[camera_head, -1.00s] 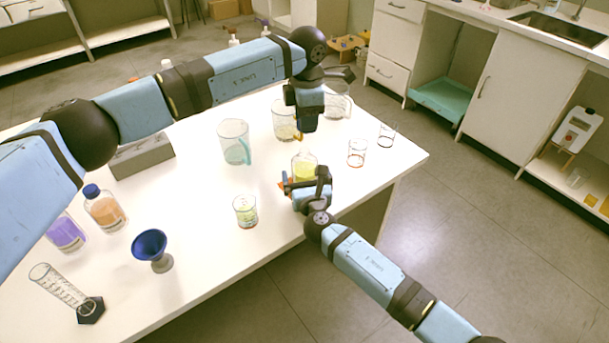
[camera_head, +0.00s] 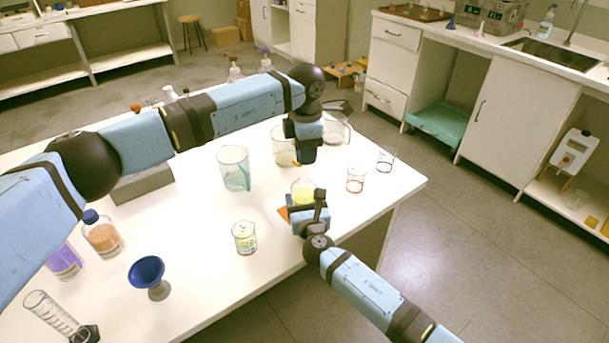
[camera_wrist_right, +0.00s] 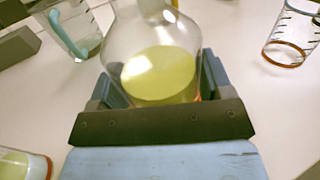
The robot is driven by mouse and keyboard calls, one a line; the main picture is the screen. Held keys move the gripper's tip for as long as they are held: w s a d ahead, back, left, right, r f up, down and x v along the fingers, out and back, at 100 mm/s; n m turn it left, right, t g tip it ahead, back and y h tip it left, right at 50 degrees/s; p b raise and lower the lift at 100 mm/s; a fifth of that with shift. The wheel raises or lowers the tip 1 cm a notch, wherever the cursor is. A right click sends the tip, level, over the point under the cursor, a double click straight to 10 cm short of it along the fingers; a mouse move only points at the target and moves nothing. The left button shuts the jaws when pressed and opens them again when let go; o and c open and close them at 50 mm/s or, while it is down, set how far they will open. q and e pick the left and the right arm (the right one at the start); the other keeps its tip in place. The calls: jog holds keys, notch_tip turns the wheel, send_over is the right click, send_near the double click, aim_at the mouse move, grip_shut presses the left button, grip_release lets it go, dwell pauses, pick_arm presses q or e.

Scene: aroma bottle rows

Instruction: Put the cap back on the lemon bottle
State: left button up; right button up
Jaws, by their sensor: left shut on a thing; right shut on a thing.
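The lemon bottle (camera_head: 302,187), clear glass with yellow liquid, stands upright near the table's right front edge. It also shows large in the right wrist view (camera_wrist_right: 158,75), where its top runs out of the frame. My right gripper (camera_head: 306,204) is shut on the bottle, with one jaw on each side of its lower body. My left gripper (camera_head: 304,160) points down just above and behind the bottle in the picture. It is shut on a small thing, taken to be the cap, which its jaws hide. I cannot tell whether the cap touches the bottle's neck.
Near the bottle stand a beaker with a teal stick (camera_head: 234,170), a small beaker with yellow-green liquid (camera_head: 245,238), a red-based beaker (camera_head: 356,178) and an orange piece (camera_head: 283,212). A blue funnel (camera_head: 147,270) and an orange bottle (camera_head: 103,235) stand left.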

pick_arm(q)
jog(key=shift+f, duration=1.85)
jog(key=shift+f, duration=0.15)
jog(key=shift+f, duration=0.7)
jog(key=shift+f, duration=0.55)
